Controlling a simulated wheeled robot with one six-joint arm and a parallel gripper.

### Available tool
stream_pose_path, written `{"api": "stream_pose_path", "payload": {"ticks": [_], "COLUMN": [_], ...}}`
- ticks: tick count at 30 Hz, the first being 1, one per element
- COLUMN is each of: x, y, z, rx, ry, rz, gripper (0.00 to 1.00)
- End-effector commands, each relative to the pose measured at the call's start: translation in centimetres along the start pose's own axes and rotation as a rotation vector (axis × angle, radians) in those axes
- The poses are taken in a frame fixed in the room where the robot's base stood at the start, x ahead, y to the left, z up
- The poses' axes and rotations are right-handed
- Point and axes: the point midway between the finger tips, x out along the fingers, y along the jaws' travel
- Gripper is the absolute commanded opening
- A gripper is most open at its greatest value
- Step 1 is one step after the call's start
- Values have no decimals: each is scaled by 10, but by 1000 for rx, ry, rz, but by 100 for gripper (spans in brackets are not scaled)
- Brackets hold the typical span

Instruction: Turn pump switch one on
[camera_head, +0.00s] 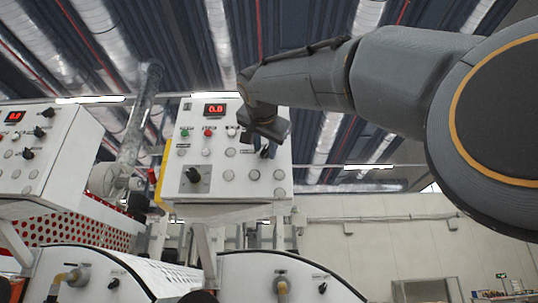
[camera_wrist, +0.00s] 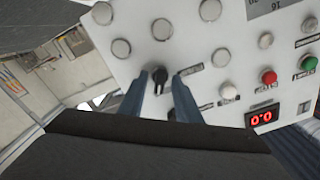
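The white control panel (camera_head: 225,190) faces me in the camera_head view, with a red display, small buttons and a large black rotary knob (camera_head: 193,174) at its lower left. My gripper (camera_head: 266,148) is in front of the panel's right part. In the camera_wrist view the panel appears upside down, and a small black switch knob (camera_wrist: 160,58) shows between the tips of my gripper (camera_wrist: 162,78). The two blue-grey fingers are apart, one on each side of the knob's handle, with gaps visible. The labels are too small to read, so I cannot tell which switch is number one.
Red (camera_wrist: 268,77) and green (camera_wrist: 309,63) buttons and the red display (camera_wrist: 262,117) lie to the right in the camera_wrist view. Several round grey buttons surround the knob. A second control panel (camera_head: 40,185) stands at the left in the camera_head view.

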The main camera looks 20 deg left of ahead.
Motion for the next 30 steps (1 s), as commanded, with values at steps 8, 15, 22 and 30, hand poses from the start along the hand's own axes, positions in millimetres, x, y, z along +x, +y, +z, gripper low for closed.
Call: {"api": "stream_pose_path", "payload": {"ticks": [8,15,22,30], "x": [-12,-51,-75,-78], "y": [0,0,0,0], "z": [0,1,1,0], "rx": [0,0,0,-1], "ry": [1,0,-1,0], "rz": [-2,-4,-1,0], "gripper": [30,30,30,30]}}
